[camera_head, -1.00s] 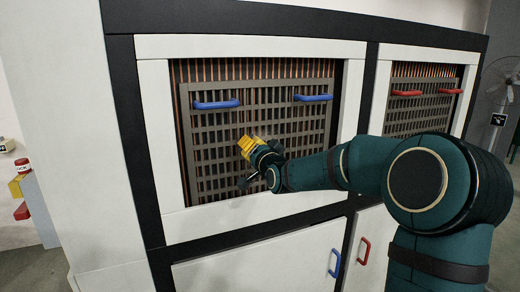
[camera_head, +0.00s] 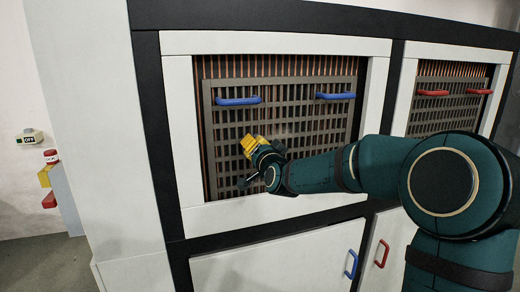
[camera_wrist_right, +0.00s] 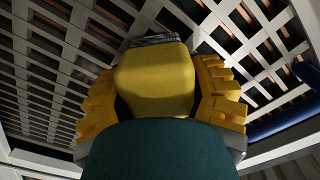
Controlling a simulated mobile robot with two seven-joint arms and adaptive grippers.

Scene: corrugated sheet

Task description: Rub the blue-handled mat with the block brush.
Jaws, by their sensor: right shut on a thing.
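The blue-handled mat is a grey lattice panel (camera_head: 330,125) standing upright in the left white-framed opening, with a blue handle (camera_head: 238,101) at its upper left and another (camera_head: 335,96) at its upper right. My right gripper (camera_head: 250,143) is at the mat's left-middle part, below the left handle. In the right wrist view its yellow fingers are shut on the block brush (camera_wrist_right: 155,80), a yellow block with a dark grey far edge. That edge faces the lattice; I cannot tell whether it touches. My left gripper is not in view.
A similar panel with red handles (camera_head: 432,93) stands in the opening to the right. Below are white doors with a blue handle (camera_head: 351,264) and a red handle (camera_head: 383,253). A switch marked OFF (camera_head: 30,136) is on the left wall.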

